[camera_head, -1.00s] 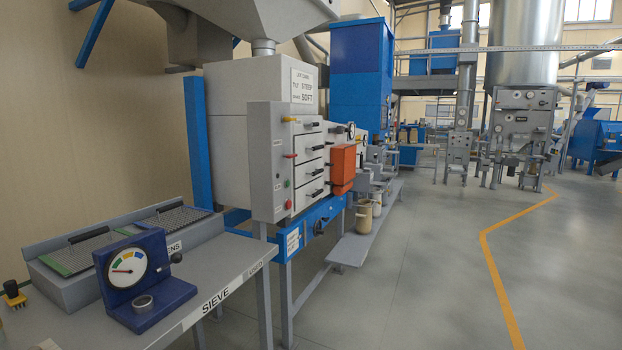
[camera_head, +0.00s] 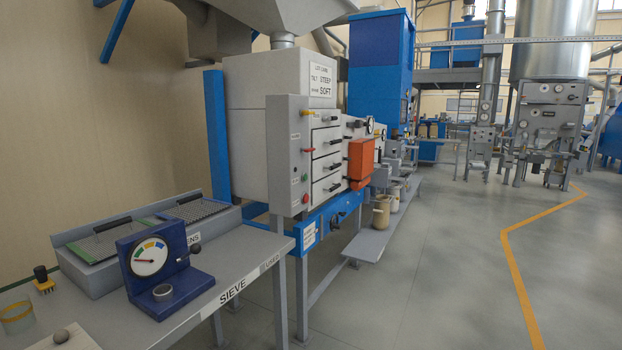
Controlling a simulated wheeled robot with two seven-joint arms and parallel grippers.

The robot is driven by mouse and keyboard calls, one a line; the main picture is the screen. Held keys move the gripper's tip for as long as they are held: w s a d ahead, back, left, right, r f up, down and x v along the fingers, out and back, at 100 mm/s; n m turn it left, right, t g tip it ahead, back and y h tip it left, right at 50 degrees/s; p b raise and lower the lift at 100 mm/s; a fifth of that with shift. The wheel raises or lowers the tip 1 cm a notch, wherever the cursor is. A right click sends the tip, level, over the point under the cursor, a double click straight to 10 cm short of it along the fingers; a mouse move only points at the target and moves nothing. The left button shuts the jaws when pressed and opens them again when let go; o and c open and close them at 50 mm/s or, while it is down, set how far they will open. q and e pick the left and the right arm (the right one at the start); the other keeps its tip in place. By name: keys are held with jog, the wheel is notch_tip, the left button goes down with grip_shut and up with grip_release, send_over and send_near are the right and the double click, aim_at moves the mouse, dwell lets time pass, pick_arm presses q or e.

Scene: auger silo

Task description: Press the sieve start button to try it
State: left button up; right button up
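The sieve machine (camera_head: 250,145) is a grey-white cabinet at the centre left, with a tall grey control panel (camera_head: 285,150) on its front. Low on the panel's narrow side sit a small green button (camera_head: 305,178) and a red button (camera_head: 305,198) below it. Above them are a red-handled lever (camera_head: 309,150) and a yellow-handled lever (camera_head: 307,113). Any lettering by the buttons is too small to read. Neither of my grippers shows in the view, and nothing touches the panel.
A grey bench (camera_head: 225,285) marked SIEVE stands in front at the left. It carries a blue dial gauge (camera_head: 160,268), screens in a tray (camera_head: 100,278) and a glass jar (camera_head: 17,316). An orange box (camera_head: 360,160) juts out right of the drawers. Open floor (camera_head: 430,270) lies to the right.

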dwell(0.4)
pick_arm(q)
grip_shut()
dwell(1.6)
